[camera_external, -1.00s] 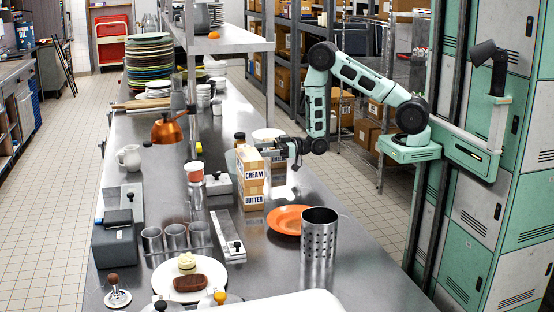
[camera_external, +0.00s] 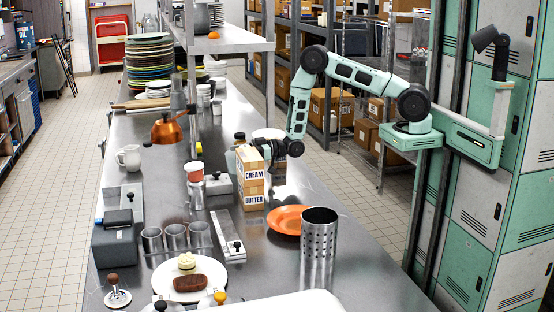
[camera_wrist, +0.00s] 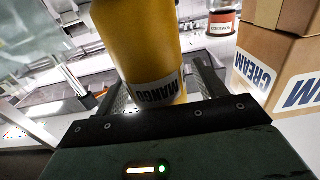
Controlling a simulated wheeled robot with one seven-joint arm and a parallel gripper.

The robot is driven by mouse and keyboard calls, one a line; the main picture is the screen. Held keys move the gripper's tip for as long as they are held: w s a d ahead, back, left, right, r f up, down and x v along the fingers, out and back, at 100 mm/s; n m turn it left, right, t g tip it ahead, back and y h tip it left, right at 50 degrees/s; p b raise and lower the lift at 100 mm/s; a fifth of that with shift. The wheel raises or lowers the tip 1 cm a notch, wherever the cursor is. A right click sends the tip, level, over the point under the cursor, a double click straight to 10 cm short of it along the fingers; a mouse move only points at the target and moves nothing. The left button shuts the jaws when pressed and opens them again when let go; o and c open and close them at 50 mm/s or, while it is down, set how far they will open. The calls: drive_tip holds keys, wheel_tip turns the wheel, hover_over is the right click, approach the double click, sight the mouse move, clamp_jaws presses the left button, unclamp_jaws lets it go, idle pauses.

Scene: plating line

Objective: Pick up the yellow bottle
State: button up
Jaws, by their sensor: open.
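The yellow bottle (camera_wrist: 140,45), with a white label reading MANGO, fills the upper middle of the wrist view. My gripper (camera_wrist: 163,82) is open, with one finger on each side of the bottle's labelled part. I cannot tell whether either finger touches it. In the external view my gripper (camera_external: 266,152) hangs low behind the CREAM carton, pointing down and left. There the bottle's body is mostly hidden, and I cannot make it out with certainty.
The CREAM carton (camera_external: 250,174) stands on a BUTTER carton (camera_external: 252,197), close to my gripper; the CREAM carton also fills the wrist view's right (camera_wrist: 268,70). An orange plate (camera_external: 288,219) and a perforated steel cylinder (camera_external: 319,235) stand nearer the camera. A red-filled jar (camera_wrist: 222,18) shows beyond.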

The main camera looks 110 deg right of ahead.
drive_tip(key=c, duration=0.8)
drive_tip(key=shift+r, duration=0.15)
